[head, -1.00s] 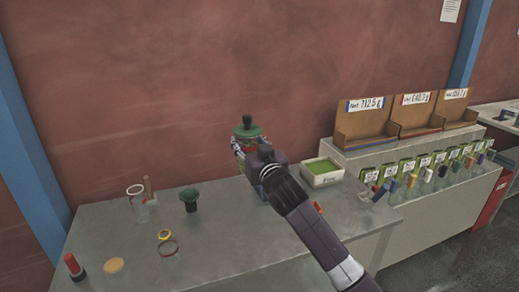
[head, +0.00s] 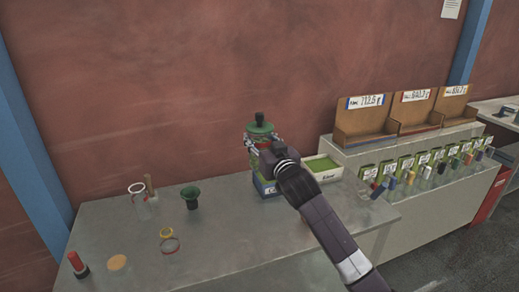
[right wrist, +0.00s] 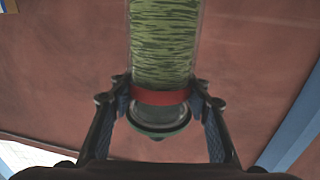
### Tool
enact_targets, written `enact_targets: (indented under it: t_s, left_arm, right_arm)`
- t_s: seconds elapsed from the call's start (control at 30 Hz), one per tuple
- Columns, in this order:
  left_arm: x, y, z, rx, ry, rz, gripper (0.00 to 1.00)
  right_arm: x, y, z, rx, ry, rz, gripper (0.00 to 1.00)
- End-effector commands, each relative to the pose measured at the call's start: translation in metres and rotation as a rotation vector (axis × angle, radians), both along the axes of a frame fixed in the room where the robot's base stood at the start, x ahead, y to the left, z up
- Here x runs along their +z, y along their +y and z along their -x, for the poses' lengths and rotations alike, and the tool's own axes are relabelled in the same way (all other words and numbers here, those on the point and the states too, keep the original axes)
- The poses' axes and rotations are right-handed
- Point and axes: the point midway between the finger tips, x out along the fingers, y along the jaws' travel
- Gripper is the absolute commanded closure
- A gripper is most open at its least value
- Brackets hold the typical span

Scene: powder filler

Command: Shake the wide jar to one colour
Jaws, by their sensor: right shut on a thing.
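The wide jar (head: 254,146) is a clear cylinder with a green lid and a dark knob on top. In the right wrist view the jar (right wrist: 164,45) holds green powder with dark streaks all through it, and a red band (right wrist: 160,97) runs round it near the lid. My right gripper (head: 262,142) is shut on the jar at the red band; the wrist view shows a finger on each side (right wrist: 162,100). The jar is held roughly upright above the table, its lower part hidden by my arm in the head view. My left gripper is not in view.
A white tray of green material (head: 322,169) stands right of my arm on the grey table (head: 140,240). Wooden bins (head: 366,124) stand on the right counter.

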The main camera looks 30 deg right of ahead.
Motion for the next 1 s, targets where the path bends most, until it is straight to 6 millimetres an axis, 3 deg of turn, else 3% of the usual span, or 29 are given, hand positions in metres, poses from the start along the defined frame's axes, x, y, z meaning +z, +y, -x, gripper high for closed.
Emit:
enact_targets:
  t_s: [0.13, 0.33, 0.47, 0.8, 0.9, 1.0]
  left_arm:
    - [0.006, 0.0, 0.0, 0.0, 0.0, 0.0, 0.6]
    - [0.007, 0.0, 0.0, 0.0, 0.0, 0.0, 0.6]
    - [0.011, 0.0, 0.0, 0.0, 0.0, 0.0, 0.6]
    - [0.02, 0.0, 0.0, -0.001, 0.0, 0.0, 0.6]
    - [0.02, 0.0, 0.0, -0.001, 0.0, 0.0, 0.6]
    - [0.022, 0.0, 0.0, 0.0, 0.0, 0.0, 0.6]
  right_arm:
    - [0.003, 0.033, 0.0, 0.003, -0.004, -0.005, 0.79]
    - [0.002, 0.045, 0.0, -0.002, -0.004, 0.002, 0.79]
    - [0.002, 0.028, 0.0, -0.004, 0.0, 0.005, 0.79]
    - [0.002, -0.038, 0.0, -0.003, 0.0, 0.004, 0.79]
    - [0.002, -0.044, 0.0, 0.0, -0.002, 0.001, 0.79]
    - [0.002, -0.036, 0.0, 0.002, -0.004, -0.002, 0.79]
